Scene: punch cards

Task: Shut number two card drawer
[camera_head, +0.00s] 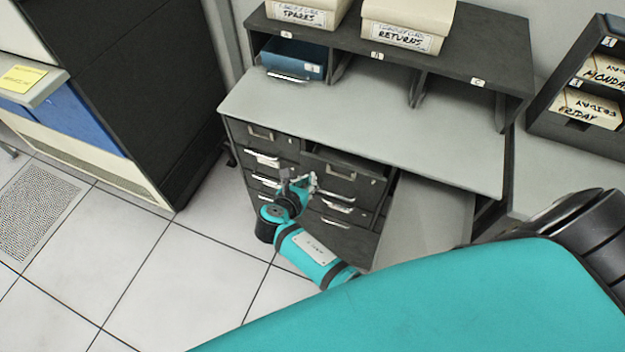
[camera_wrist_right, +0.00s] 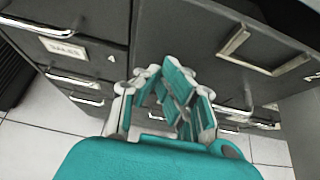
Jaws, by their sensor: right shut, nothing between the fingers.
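The dark grey card drawers sit in two columns under the grey desk top. The top drawer of the right column (camera_head: 354,188) stands out from the cabinet, with a dark gap showing above its front. Its front also shows large in the right wrist view (camera_wrist_right: 205,45). I cannot read a number on it. The top left drawer (camera_head: 245,134) looks flush. My right gripper (camera_head: 302,182) is shut and empty, in front of the drawer fronts, by the protruding drawer's left side. In the wrist view its fingers (camera_wrist_right: 170,100) hold nothing; contact with the drawer cannot be told. My left gripper is out of view.
The desk top (camera_head: 350,125) carries a shelf with a blue tray (camera_head: 293,58) and the boxes marked SPARES (camera_head: 300,15) and RETURNS (camera_head: 405,35). A tall black cabinet (camera_head: 150,90) stands left. The tiled floor (camera_head: 190,265) in front is clear.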

